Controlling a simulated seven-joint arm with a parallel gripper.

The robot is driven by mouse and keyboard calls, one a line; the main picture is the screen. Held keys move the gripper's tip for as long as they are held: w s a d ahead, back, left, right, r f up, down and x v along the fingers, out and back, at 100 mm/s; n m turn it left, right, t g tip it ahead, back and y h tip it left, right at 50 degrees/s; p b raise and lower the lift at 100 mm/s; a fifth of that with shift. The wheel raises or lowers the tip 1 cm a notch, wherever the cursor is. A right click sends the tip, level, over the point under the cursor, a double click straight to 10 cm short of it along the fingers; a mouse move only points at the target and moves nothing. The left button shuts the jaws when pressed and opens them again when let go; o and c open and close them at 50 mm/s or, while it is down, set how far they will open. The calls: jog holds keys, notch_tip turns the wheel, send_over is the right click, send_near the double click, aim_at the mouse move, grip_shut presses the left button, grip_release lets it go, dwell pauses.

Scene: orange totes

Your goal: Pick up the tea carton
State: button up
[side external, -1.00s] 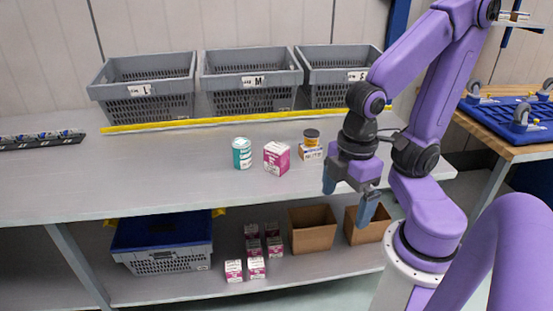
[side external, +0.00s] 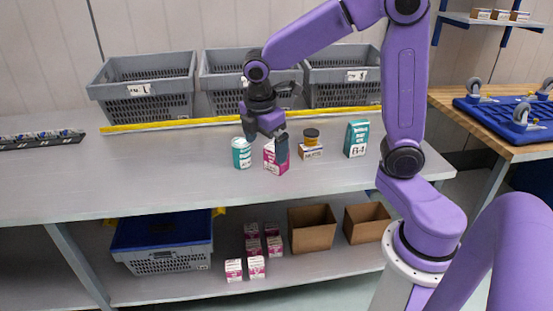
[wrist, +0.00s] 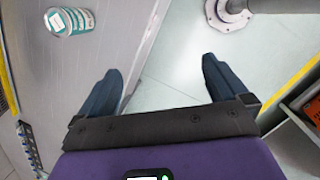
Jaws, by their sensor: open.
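A teal and white carton (side external: 357,138) stands upright on the grey table, right of the other goods. A pink and white carton (side external: 270,162) stands further left, partly covered by my gripper. I cannot read which one is the tea carton. My gripper (side external: 266,150) appears in front of and above the pink carton in the side view, well left of the teal carton. In the wrist view my gripper (wrist: 162,68) has its fingers wide apart with nothing between them. Neither carton shows in the wrist view.
A teal and white can (side external: 242,153) stands left of the pink carton; it also shows in the wrist view (wrist: 70,21). A small box (side external: 311,153) with a dark-lidded yellow jar (side external: 311,136) sits between the cartons. Grey totes (side external: 150,105) line the back behind a yellow strip (side external: 170,126).

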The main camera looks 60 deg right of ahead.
jog(key=w+d+n+g+h, duration=0.1)
jog(key=w+d+n+h, duration=0.1)
jog(key=w+d, duration=0.95)
jog(key=x, duration=0.4)
jog(key=s+x, duration=0.1)
jog(key=x, duration=0.3)
jog(key=s+d+x, duration=0.1)
jog(key=x, duration=0.3)
jog(key=shift+d+f, duration=0.15)
jog(key=shift+x, duration=2.9)
jog(key=shift+w, duration=0.15)
jog(key=c, duration=1.1)
